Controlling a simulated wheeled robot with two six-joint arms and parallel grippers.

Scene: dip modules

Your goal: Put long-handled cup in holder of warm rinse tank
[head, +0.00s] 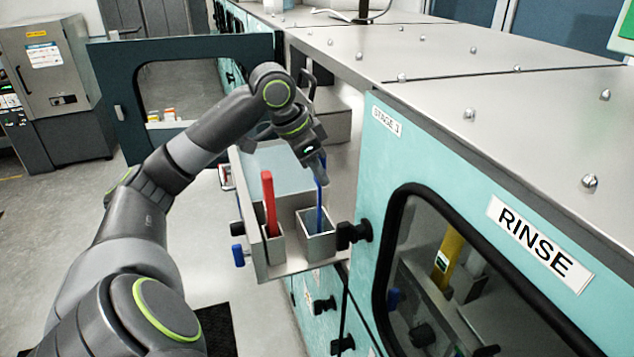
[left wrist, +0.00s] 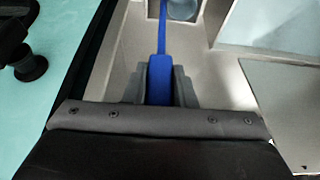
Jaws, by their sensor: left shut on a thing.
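My left gripper (head: 317,176) is shut on the blue handle (head: 320,206) of a long-handled cup, above the open-topped square metal holder (head: 316,246). In the head view the handle is upright and its lower end runs into the mouth of this holder. The cup's bowl is hidden there. In the left wrist view the blue handle (left wrist: 160,75) sits between the fingers, and a round bluish cup shape (left wrist: 184,9) shows at its far end. A red handle (head: 269,203) stands in a smaller metal holder (head: 274,246) to the left. My right gripper is not in view.
The holders are on a metal tray (head: 280,268) at the side of a teal cabinet labelled RINSE (head: 538,245). Black knobs (head: 354,235) stick out close to the right of the square holder. An open teal door (head: 110,95) stands behind my arm.

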